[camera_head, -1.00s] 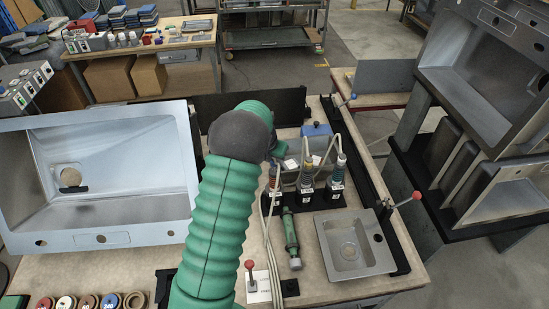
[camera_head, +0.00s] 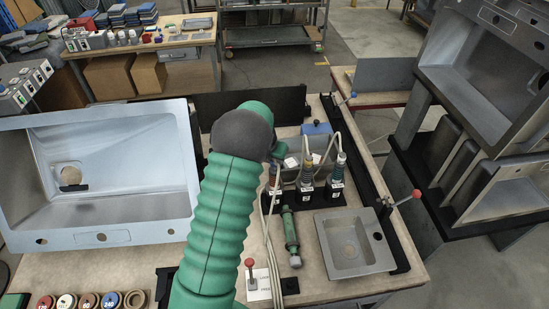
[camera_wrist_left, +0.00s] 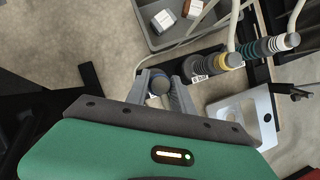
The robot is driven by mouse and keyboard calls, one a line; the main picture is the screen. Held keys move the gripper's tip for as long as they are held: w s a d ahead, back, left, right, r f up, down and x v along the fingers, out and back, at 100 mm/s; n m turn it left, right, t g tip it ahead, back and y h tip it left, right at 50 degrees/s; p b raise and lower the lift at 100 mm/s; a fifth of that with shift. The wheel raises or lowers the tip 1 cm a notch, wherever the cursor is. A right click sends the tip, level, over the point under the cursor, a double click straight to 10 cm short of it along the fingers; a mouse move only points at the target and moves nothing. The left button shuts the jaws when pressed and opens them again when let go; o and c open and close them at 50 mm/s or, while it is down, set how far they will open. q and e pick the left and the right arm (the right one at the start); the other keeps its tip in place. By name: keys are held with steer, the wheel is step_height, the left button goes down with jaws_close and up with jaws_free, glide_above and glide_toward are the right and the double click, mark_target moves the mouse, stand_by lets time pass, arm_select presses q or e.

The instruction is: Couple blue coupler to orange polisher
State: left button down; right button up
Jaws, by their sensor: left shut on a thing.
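My left gripper (camera_wrist_left: 163,86) is shut on a small round part with a dark end and a blue band, which looks like the blue coupler (camera_wrist_left: 157,86). In the head view my arm and wrist hide the fingers. A tool with an orange-brown band (camera_head: 274,181), which looks like the orange polisher, stands upright in the leftmost black holder, just right of my wrist. Whether the coupler touches it is hidden. A yellow-banded tool (camera_head: 308,174) and a grey-white-banded tool (camera_head: 340,172) stand beside it with hoses on top. My right gripper is not in view.
A grey bin (camera_head: 326,152) with small boxes stands behind the holders. A green cylindrical tool (camera_head: 290,236) lies in front, beside a small sink (camera_head: 352,243). Loose cables (camera_head: 267,225) hang near my wrist. A large metal sink (camera_head: 105,235) stands left.

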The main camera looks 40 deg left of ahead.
arm_select(q)
steer(key=shift+f+b, duration=0.3)
steer(key=shift+f, duration=0.55)
steer(key=c, duration=1)
jaws_free()
steer(key=v, duration=1.6)
steer(key=shift+r, duration=0.3)
steer(key=shift+s, duration=0.1)
